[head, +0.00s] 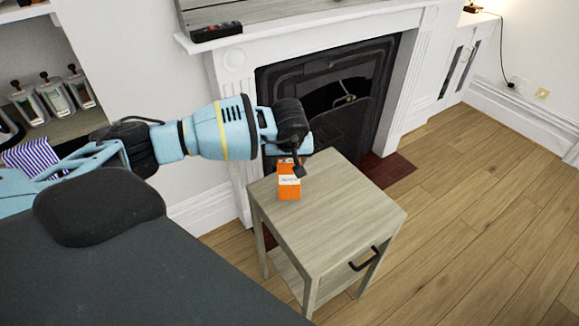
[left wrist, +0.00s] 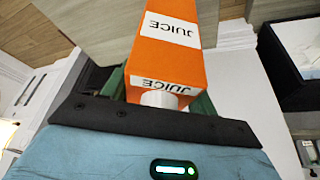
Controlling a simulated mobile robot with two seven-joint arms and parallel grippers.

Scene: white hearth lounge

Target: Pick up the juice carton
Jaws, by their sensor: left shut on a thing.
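The juice carton (head: 289,187) is an orange box with a white label, upright on the wooden side table (head: 345,216) near its back left corner. My left gripper (head: 291,168) reaches in from the left and is shut on the carton's upper part, which it partly hides. In the left wrist view the orange carton (left wrist: 172,62) shows large, with "JUICE" labels and a white cap between the fingers. I cannot tell whether the carton's base is clear of the table. My right gripper is not in view.
A white fireplace (head: 225,75) with a dark metal insert stands right behind the table. A remote (head: 216,31) lies on its mantel. The wooden floor (head: 480,200) to the right is clear.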

